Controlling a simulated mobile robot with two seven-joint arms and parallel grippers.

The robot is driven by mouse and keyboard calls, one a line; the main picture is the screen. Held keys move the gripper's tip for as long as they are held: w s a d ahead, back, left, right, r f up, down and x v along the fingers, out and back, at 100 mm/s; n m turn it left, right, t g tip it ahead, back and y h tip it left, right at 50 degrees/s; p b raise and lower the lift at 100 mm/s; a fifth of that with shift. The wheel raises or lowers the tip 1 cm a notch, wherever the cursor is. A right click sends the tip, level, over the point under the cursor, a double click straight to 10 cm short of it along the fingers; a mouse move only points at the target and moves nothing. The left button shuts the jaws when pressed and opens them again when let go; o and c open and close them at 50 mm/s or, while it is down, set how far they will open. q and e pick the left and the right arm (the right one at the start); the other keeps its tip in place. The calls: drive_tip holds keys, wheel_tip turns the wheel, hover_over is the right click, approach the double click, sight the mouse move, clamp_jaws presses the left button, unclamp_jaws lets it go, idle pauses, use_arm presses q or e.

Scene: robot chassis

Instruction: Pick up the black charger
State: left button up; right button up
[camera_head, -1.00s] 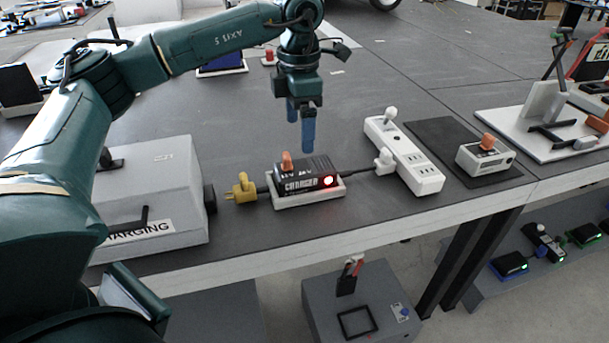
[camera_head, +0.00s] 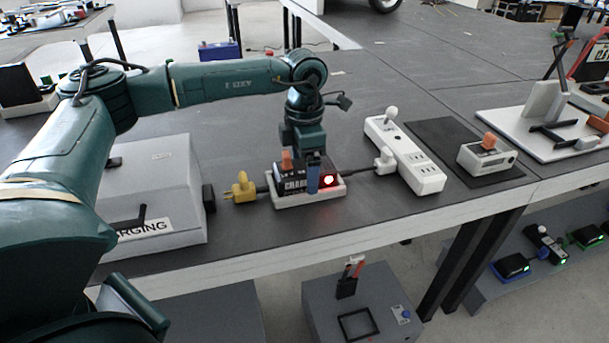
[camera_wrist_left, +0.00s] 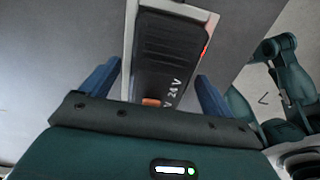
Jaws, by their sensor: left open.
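The black charger (camera_head: 291,181) sits in a white tray (camera_head: 310,198) on the dark table, with an orange knob on top and a lit red light at its right end. My left gripper (camera_head: 312,180) is lowered over the charger, pointing down, with a blue finger in front of its near side. In the left wrist view the charger (camera_wrist_left: 170,55) lies between the two blue fingers (camera_wrist_left: 155,90), which stand apart on either side. Whether the fingers touch it cannot be told. My right gripper is not in view.
A yellow plug (camera_head: 240,188) lies left of the charger, near a grey charging box (camera_head: 165,185). A white power strip (camera_head: 405,155) stands to the right, with a cable to the charger. A white device (camera_head: 487,158) with an orange knob rests on a black mat (camera_head: 440,135).

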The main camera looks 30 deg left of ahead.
use_arm(q)
drive_tip(key=shift+c, duration=0.6)
drive_tip(key=shift+r, duration=0.1)
drive_tip(key=c, duration=1.2)
drive_tip(key=shift+c, duration=0.2)
